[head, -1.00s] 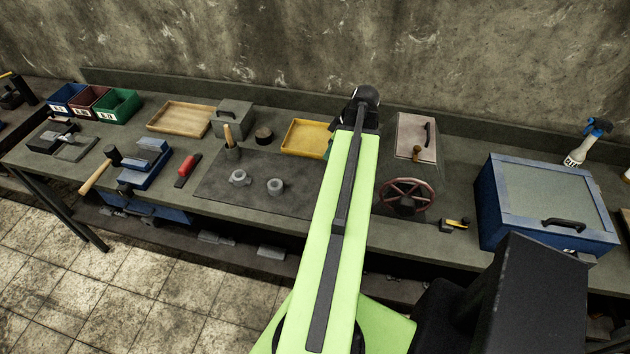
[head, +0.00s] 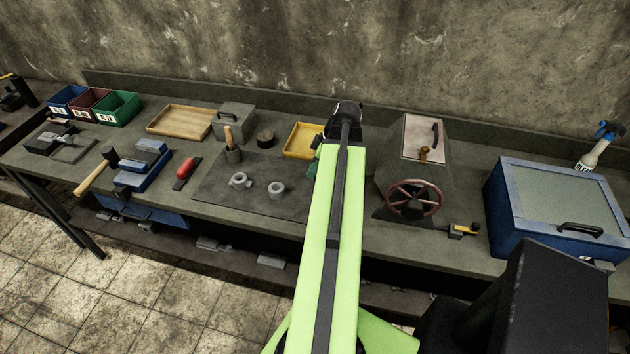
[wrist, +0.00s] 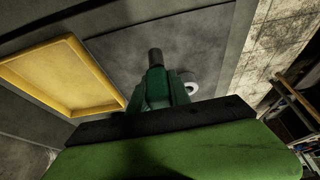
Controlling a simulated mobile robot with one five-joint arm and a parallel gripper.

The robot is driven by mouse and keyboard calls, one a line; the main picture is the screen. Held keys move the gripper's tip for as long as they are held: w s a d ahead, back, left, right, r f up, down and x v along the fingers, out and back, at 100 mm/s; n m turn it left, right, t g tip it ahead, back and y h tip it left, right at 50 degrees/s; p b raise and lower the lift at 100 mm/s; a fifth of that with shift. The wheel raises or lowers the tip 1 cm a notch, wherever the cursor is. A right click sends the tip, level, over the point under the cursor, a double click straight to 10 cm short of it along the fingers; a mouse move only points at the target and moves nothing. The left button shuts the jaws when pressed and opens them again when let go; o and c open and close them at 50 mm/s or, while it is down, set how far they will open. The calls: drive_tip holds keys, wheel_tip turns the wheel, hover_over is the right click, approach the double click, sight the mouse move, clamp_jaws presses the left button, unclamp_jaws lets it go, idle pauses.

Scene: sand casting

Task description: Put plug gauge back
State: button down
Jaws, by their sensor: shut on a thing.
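In the wrist view, my gripper (wrist: 162,84), with green fingers, is shut on the plug gauge (wrist: 156,57). The gauge shows as a short dark grey cylinder sticking out past the fingertips; its held part is hidden. A yellow tray (wrist: 72,45) lies left of the gripper in that view. In the head view, the yellow tray (head: 291,146) is partly covered by my arm. Only a bit of green of my gripper (head: 317,143) shows there, beside the tray's right end. The gauge is hidden behind my arm in the head view.
A dark mat (head: 250,200) holds two grey cast parts (head: 240,180), (head: 276,189). A machine with a red handwheel (head: 414,198) stands right of my arm. A wooden tray (head: 180,121) and grey box (head: 234,119) stand at the back. A blue cabinet (head: 510,215) is at right.

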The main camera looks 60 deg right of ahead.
wheel_tip(320, 180, down, 4)
drive_tip(key=b, duration=0.4)
drive_tip(key=shift+f, duration=0.2)
drive_tip(key=shift+r, duration=0.2)
drive_tip(key=shift+f, duration=0.15)
drive_tip(key=c, duration=1.2)
unclamp_jaws()
drive_tip(key=shift+r+p, duration=0.45)
drive_tip(key=shift+r, duration=0.1)
drive_tip(key=p+v, duration=1)
drive_tip(key=v, duration=0.1)
